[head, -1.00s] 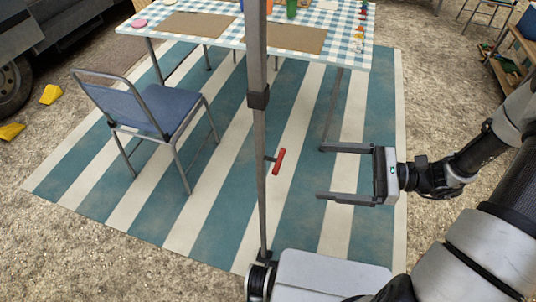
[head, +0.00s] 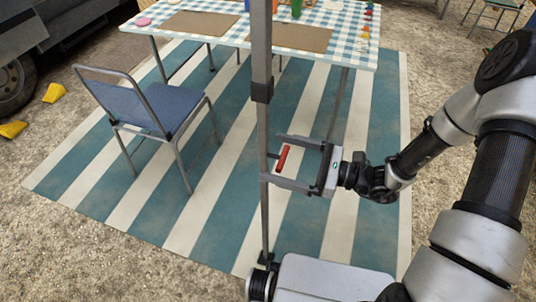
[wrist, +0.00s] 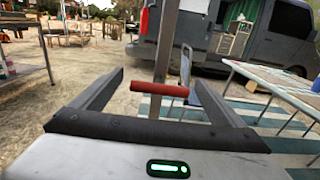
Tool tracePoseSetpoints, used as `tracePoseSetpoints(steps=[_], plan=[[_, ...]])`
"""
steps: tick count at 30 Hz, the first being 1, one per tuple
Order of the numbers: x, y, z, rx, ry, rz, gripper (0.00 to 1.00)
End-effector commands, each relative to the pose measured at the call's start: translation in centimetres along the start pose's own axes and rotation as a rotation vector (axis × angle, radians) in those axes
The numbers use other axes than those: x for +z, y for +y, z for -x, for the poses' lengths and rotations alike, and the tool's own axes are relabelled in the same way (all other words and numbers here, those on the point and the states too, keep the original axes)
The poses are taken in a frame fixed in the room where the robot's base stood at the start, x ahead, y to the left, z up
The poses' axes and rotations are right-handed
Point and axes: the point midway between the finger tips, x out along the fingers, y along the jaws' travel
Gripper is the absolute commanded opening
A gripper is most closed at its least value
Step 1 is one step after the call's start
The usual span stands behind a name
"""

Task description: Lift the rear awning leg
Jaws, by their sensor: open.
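The awning leg (head: 263,130) is a grey upright pole with a dark collar partway up and a foot on the striped mat. A red handle (head: 283,159) sticks out from its right side; it also shows in the wrist view (wrist: 160,89), lying crosswise ahead of the palm. My gripper (head: 272,160) is open, its two fingers reaching left on either side of the red handle, tips close to the pole. I cannot tell whether a fingertip touches the pole.
A blue folding chair (head: 150,110) stands left of the pole. A table with a checked cloth (head: 345,50) stands behind it. Yellow wheel chocks (head: 13,129) lie at far left by a vehicle. The striped mat (head: 220,215) is clear around the leg's foot.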

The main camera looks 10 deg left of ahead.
Motion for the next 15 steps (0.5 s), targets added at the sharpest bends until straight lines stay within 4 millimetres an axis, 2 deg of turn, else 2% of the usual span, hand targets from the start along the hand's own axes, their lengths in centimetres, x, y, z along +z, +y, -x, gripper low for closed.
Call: tracePoseSetpoints(steps=[3,6,15], plan=[[-0.1,0.1,-1.8,0.002,0.0,0.0,0.93],[-0.1,0.0,-2.7,0.0,0.0,0.0,0.93],[0.0,0.0,-3.4,0.0,0.001,0.0,0.93]])
